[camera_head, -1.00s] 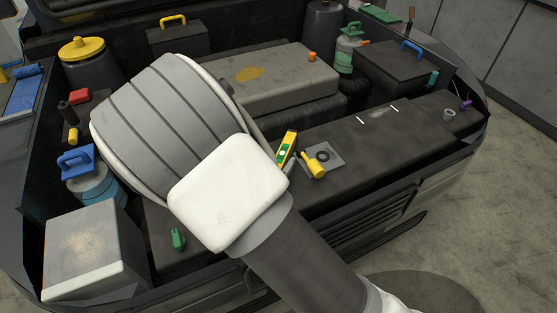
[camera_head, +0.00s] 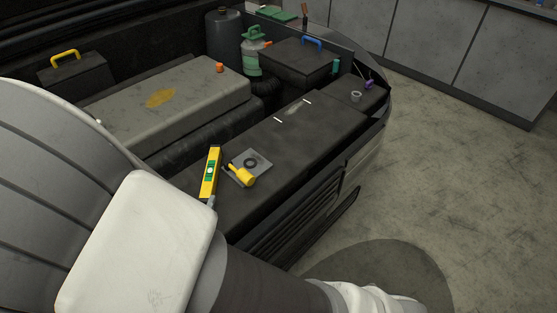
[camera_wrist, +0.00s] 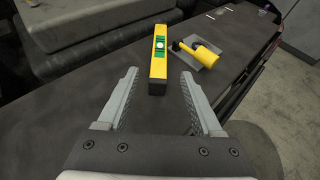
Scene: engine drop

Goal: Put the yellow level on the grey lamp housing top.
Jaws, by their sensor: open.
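The yellow level (camera_head: 210,172), with green vial windows, lies on the dark front ledge. It also shows in the wrist view (camera_wrist: 158,60), pointing away from me. My gripper (camera_wrist: 159,75) is open, one finger either side of the level's near end in the picture, with a gap at both sides. In the head view my arm hides nearly all of the gripper; a small grey piece shows by the level's near end. A grey housing with a worn top stood at the lower left of the earlier head frame; it is not visible now, so its top is not in view.
Just right of the level, a yellow-handled tool (camera_head: 241,176) lies by a grey plate with a dark ring (camera_head: 251,162). Two white marks (camera_head: 292,111) lie farther along the ledge. A large grey engine cover (camera_head: 165,105) rises behind. Open floor (camera_head: 440,150) is at right.

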